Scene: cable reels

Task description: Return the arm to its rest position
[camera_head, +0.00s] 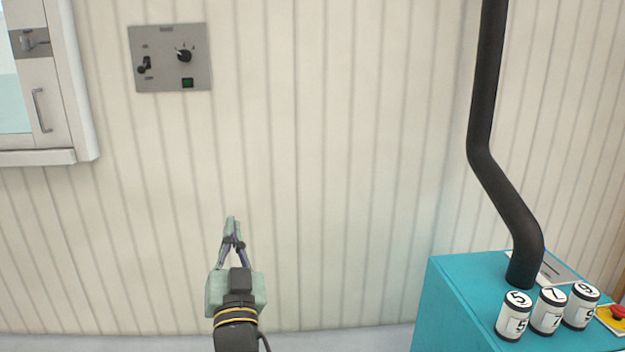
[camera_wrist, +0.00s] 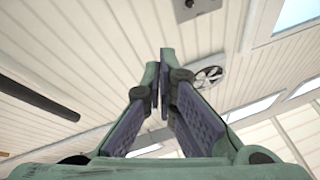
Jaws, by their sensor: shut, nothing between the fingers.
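My gripper (camera_head: 232,222) is in the lower middle of the head view, pointing up in front of the pale ribbed wall. Its fingers are together and hold nothing. In the wrist view my gripper (camera_wrist: 160,62) points up toward the ceiling, its two fingers close together at the tips. My arm comes up from the bottom edge of the head view.
At right, a teal box (camera_head: 455,300) carries several numbered cylinders (camera_head: 548,311), a red button (camera_head: 618,311) and a black pipe (camera_head: 490,170). A fan (camera_wrist: 208,77) shows overhead.

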